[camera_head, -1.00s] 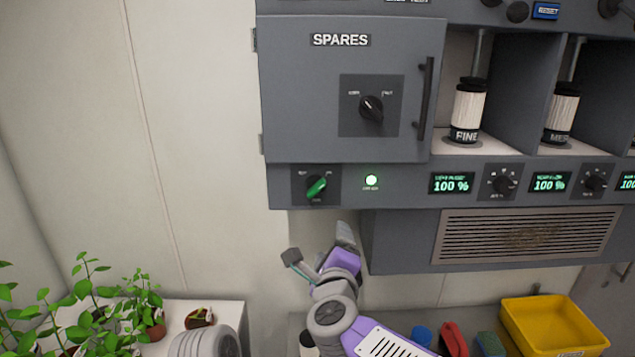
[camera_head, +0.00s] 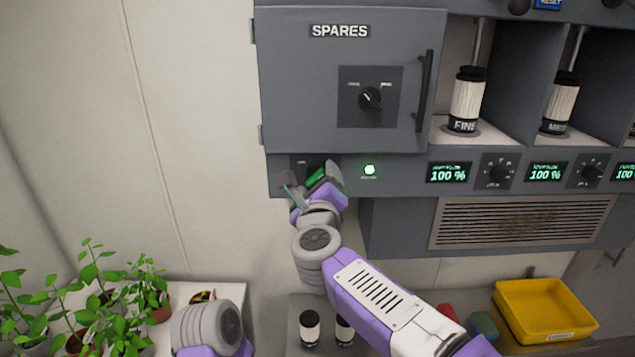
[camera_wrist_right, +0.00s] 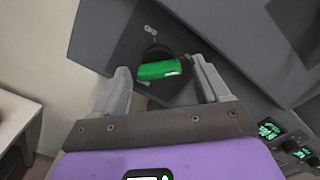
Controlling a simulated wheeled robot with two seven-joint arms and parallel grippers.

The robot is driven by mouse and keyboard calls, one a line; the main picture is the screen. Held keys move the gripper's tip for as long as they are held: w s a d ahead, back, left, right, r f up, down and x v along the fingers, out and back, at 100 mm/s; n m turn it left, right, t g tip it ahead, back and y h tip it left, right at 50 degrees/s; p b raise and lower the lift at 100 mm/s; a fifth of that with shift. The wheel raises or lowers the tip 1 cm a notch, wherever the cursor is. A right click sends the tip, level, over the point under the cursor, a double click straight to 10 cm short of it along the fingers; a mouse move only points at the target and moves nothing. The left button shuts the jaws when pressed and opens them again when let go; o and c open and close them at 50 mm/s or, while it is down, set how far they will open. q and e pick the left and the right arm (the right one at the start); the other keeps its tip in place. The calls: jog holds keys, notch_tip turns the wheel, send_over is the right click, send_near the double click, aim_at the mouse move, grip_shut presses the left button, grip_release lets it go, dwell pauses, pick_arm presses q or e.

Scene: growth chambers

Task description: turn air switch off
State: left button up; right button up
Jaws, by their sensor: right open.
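The green-handled rotary switch (camera_head: 316,178) sits on the lower grey panel below the SPARES door, left of a lit green lamp (camera_head: 369,170). My right gripper (camera_head: 308,184) is in front of the switch and partly hides it and its plate. In the right wrist view the green handle (camera_wrist_right: 160,70) lies between the fingertips of my right gripper (camera_wrist_right: 163,84), with gaps on both sides. The fingers are open. The switch labels are too small or covered to read. My left gripper is not in view; only a part of my left arm shows at the bottom.
The SPARES door (camera_head: 290,90) above has its own black knob (camera_head: 370,99) and a vertical handle (camera_head: 424,100). To the right are dials and 100 % displays (camera_head: 448,172). Potted plants (camera_head: 90,300) stand lower left. A yellow bin (camera_head: 545,312) stands lower right.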

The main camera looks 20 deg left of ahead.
jog(key=c, duration=1)
jog(key=shift+c, duration=0.2)
jog(key=n+p, duration=0.2)
jog(key=n, duration=0.1)
jog(key=n+p, duration=0.5)
jog(key=n, duration=0.1)
jog(key=shift+r+n, duration=0.3)
jog(key=shift+n, duration=0.1)
jog(key=n+p, duration=0.3)
jog(key=n, duration=0.1)
jog(key=shift+r, duration=0.1)
jog(key=shift+n+p, duration=1.25)
jog(key=shift+n, duration=0.85)
